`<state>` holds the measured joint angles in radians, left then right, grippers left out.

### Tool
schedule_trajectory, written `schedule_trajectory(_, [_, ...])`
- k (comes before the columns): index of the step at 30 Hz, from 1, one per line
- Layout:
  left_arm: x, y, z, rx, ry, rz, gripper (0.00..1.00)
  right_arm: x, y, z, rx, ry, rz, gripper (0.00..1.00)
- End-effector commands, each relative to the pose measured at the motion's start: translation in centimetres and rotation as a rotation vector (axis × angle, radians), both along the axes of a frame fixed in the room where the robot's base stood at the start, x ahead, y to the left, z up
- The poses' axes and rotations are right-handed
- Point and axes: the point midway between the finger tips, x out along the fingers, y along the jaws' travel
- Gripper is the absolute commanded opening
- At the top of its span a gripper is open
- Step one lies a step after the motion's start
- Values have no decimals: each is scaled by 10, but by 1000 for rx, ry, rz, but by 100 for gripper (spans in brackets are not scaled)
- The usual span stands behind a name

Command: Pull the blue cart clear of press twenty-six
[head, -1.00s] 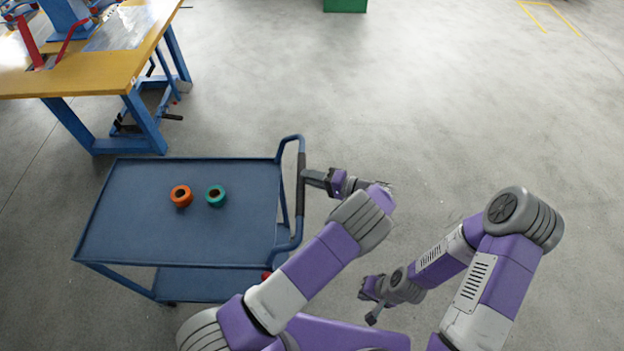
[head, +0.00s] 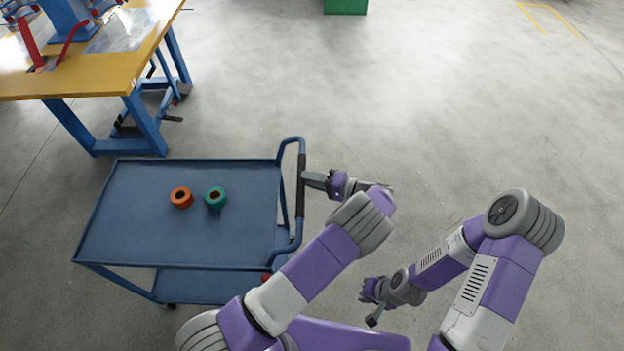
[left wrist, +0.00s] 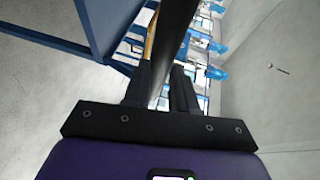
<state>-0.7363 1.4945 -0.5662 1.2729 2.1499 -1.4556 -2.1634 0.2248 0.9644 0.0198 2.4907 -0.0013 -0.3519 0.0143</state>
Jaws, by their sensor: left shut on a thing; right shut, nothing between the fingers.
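The blue cart (head: 140,232) stands at the lower left in the head view, with two shelves and an upright push handle with a dark grip (head: 301,202) on its right side. My left gripper (head: 305,180) is shut on the handle's dark grip; in the left wrist view its fingers (left wrist: 162,85) sit on both sides of the dark bar. An orange ring (head: 175,203) and a teal ring (head: 217,206) lie on the cart's top shelf. My right gripper (head: 368,304) is shut and empty, low near my base. The press bench (head: 110,78), yellow-topped with blue legs, stands behind the cart.
A green box (head: 345,6) stands far back, and yellow floor lines (head: 548,14) lie at the far right. The grey floor (head: 450,110) right of the cart is clear.

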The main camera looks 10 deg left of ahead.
Motion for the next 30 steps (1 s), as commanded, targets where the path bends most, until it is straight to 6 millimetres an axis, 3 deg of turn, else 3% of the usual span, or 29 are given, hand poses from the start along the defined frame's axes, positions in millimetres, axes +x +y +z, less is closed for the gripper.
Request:
schedule_trajectory(1, [-6, -1, -15, -26, 23, 4, 0, 0, 0, -1, 0, 0, 0, 0])
schedule_trajectory(5, [-6, -1, -15, -26, 23, 4, 0, 0, 0, -1, 0, 0, 0, 0])
schedule_trajectory(6, [-6, -1, -15, -25, 23, 5, 29, 0, 0, -1, 0, 0, 0, 0])
schedule_trajectory(11, [-5, -1, -14, -24, 22, 3, 52, 0, 0, -1, 0, 0, 0, 0])
schedule_trajectory(30, [-3, -6, -8, -20, 11, -1, 52, 0, 0, -1, 0, 0, 0, 0])
